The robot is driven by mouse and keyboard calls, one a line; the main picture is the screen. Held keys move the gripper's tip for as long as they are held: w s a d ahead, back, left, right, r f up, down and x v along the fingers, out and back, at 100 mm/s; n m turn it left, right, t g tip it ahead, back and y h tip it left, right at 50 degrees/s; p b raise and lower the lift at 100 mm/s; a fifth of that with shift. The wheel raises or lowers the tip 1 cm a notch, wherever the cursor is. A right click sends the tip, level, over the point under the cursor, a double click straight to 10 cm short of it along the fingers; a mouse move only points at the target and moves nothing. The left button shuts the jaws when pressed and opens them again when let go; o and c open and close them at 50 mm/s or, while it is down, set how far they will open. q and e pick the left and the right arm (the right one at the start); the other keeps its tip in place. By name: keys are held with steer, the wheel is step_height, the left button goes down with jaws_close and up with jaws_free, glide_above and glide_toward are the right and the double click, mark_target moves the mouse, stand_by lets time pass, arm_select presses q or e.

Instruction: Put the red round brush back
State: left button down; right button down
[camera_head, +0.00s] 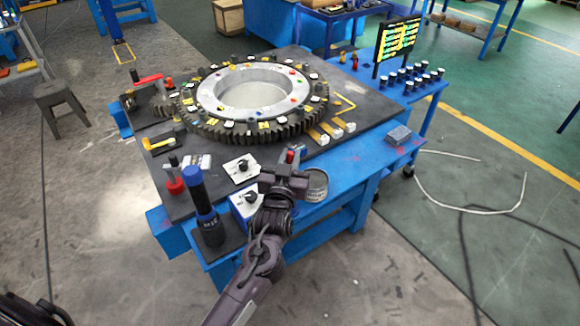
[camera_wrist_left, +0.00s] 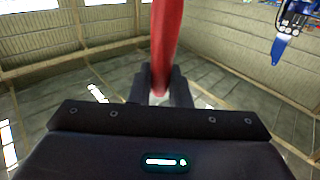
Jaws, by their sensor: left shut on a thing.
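My left gripper (camera_head: 290,177) is in front of the near edge of the blue workbench in the head view. It is shut on the red round brush (camera_head: 291,156), of which only a small red part shows above the fingers there. In the left wrist view the red brush (camera_wrist_left: 165,45) stands up long and smooth between the two dark fingers (camera_wrist_left: 161,90). Its bristles cannot be made out. My right gripper is not in view.
A large gear ring (camera_head: 250,95) fills the middle of the blue workbench (camera_head: 375,160). Close to my gripper are a round tin (camera_head: 316,186), a black-knobbed white block (camera_head: 242,168), a blue-topped black cylinder (camera_head: 203,210) and a red-based black piece (camera_head: 174,183). A grey box (camera_head: 398,135) sits at the right edge.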

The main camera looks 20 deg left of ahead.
arm_select(q)
step_height(320, 180, down, 3)
steer(key=shift+f+p, duration=0.2)
steer(key=shift+p, duration=0.1)
steer(key=shift+f, duration=0.2)
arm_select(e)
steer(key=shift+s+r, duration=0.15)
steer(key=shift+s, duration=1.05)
arm_select(q)
steer(key=c, duration=1.4)
jaws_free()
steer(key=shift+c, duration=0.2)
steer(key=shift+o, duration=0.4)
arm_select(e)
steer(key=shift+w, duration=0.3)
arm_select(q)
steer(key=shift+r, duration=0.1)
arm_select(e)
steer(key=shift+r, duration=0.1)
